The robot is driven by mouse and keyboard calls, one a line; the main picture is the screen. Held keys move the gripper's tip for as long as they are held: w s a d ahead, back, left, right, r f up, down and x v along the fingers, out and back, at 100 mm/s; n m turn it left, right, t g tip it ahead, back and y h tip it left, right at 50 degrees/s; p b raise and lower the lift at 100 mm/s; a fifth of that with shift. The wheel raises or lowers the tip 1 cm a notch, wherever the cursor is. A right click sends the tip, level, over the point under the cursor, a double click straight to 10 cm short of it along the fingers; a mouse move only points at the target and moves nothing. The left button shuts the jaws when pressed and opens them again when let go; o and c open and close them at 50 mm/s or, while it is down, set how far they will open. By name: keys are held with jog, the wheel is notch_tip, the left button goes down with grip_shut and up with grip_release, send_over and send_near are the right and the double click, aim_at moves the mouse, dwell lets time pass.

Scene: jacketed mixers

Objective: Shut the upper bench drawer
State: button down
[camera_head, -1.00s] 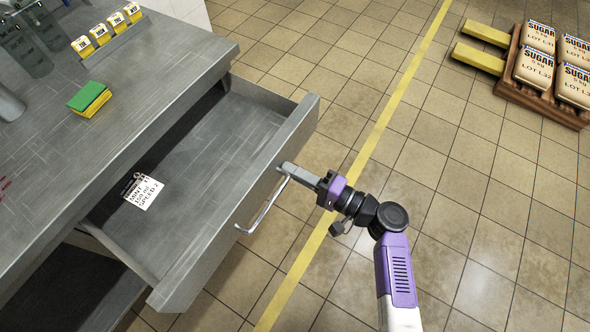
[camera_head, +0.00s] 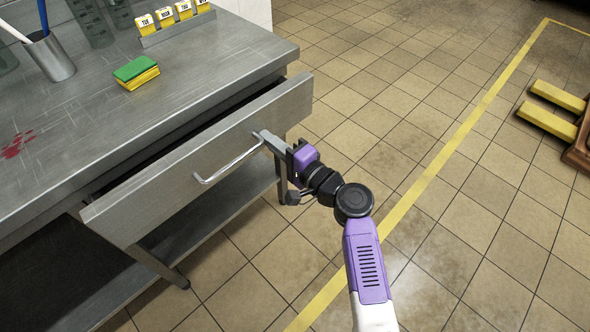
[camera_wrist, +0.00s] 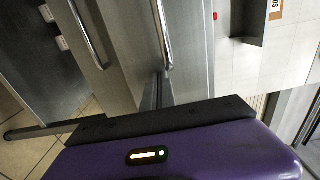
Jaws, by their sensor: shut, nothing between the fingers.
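The upper bench drawer (camera_head: 205,165) is grey metal and stands a little way out of the bench, with a narrow dark gap behind its front. Its bar handle (camera_head: 228,166) runs across the front. My gripper (camera_head: 262,136) is shut and empty, with its fingertips at the drawer front by the handle's right end. Whether the tips touch the front or the handle, I cannot tell. In the wrist view the fingers (camera_wrist: 160,88) point toward a grey metal panel with a bar handle beside them. The drawer's inside is mostly hidden.
The bench top (camera_head: 90,110) holds a green and yellow sponge stack (camera_head: 136,73), a rack of yellow-labelled boxes (camera_head: 175,22) and a metal cup (camera_head: 48,57). A lower shelf (camera_head: 205,215) lies beneath. Tiled floor with a yellow line (camera_head: 440,160) is open to the right.

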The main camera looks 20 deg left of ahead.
jog(key=b+x, duration=0.5)
jog(key=x, duration=0.4)
jog(key=shift+f+b, duration=0.15)
jog(key=shift+b, duration=0.15)
jog(key=shift+a, duration=0.25)
jog(key=shift+w+a+r, duration=0.1)
jog(key=shift+r, duration=0.2)
jog(key=shift+a, duration=0.1)
